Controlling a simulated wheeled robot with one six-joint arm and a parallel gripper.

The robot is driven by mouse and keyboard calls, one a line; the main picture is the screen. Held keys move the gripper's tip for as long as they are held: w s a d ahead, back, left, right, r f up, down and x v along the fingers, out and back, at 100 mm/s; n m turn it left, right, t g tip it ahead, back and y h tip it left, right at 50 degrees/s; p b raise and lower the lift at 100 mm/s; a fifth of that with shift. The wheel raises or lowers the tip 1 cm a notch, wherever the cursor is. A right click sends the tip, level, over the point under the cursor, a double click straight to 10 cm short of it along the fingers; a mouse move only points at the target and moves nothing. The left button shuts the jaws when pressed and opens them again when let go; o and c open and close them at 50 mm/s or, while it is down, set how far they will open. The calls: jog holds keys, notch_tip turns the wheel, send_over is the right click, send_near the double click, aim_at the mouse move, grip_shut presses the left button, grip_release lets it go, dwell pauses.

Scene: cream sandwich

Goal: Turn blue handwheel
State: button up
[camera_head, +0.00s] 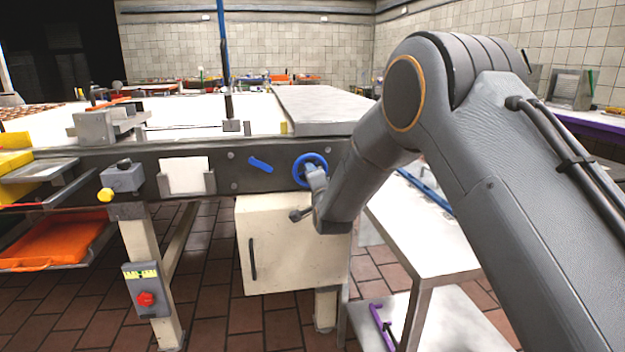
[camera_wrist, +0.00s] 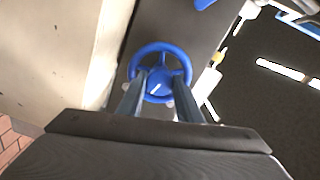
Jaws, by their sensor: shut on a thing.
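The blue handwheel (camera_head: 299,165) is mounted on the dark side rail of the long machine, in the middle of the head view. It also shows in the wrist view (camera_wrist: 178,54), as a round rim with spokes and a hub. My gripper (camera_wrist: 160,88) reaches the wheel, with its two fingers over the lower part of the rim and beside the hub. It is shut on the handwheel. In the head view my gripper (camera_head: 314,172) covers the wheel's lower right part. The exact contact of the fingertips is hard to see.
A blue lever (camera_head: 260,165) sits on the rail left of the wheel. A cream box (camera_head: 290,250) hangs below it. A metal side table (camera_head: 430,235) stands to the right. A grey box with a yellow knob (camera_head: 121,178) and a red button box (camera_head: 147,290) are at left.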

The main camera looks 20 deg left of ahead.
dwell(0.3)
jog(key=o, duration=1)
jog(key=shift+o, duration=0.2)
jog(key=v, duration=0.8)
jog(key=shift+a, duration=0.15)
dwell(0.3)
